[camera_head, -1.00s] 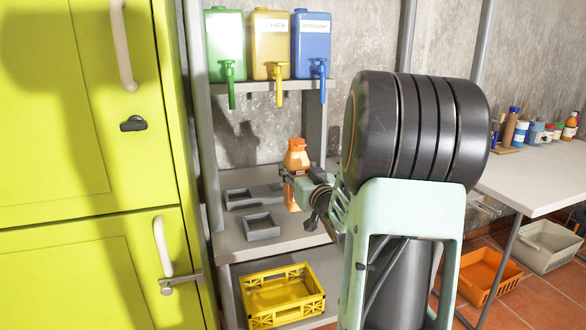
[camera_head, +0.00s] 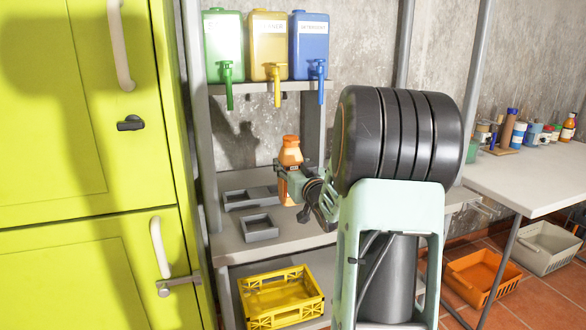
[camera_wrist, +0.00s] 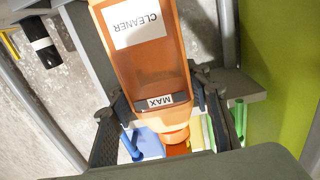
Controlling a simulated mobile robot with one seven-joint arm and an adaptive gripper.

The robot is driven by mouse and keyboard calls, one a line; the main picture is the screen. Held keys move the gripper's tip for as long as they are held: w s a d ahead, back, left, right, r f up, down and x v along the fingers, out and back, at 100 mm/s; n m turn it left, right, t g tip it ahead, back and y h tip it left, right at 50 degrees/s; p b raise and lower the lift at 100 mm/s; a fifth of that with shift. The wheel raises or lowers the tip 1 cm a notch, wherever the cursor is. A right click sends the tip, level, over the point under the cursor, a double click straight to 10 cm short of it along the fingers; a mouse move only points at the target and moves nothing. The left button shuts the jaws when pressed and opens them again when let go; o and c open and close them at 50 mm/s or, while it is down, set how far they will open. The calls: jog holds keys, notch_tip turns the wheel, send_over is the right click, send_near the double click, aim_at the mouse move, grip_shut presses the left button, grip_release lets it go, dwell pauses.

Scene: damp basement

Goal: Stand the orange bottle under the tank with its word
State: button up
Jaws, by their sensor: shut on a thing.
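The orange bottle (camera_head: 291,152) is held roughly upright over the grey middle shelf (camera_head: 290,238). In the wrist view the bottle (camera_wrist: 152,60) appears upside down, with a white label reading CLEANER and a MAX mark. My gripper (camera_head: 289,184) is shut around its body; both fingers show beside it in the wrist view (camera_wrist: 165,102). A green tank (camera_head: 224,45), a yellow tank (camera_head: 270,45) and a blue tank (camera_head: 310,45) stand above with taps. The bottle appears between the yellow and blue taps, lower down.
Two grey trays (camera_head: 251,191) (camera_head: 260,218) lie on the middle shelf left of the bottle. A yellow crate (camera_head: 282,312) is below. A green-yellow cabinet (camera_head: 80,180) borders the left. A side table (camera_head: 530,178) with several bottles stands right, above two baskets.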

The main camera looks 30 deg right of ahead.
jog(key=w+d+f+b, duration=0.2)
jog(key=w+f+b, duration=0.1)
jog(key=w, duration=0.8)
jog(key=shift+w+d+f, duration=0.3)
jog(key=shift+d+f, duration=0.05)
jog(key=shift+f, duration=0.3)
dwell(0.4)
dwell(0.5)
jog(key=o, duration=1.6)
jog(key=shift+c, duration=0.2)
jog(key=shift+o, duration=0.4)
jog(key=shift+f, duration=0.1)
jog(key=v, duration=1.2)
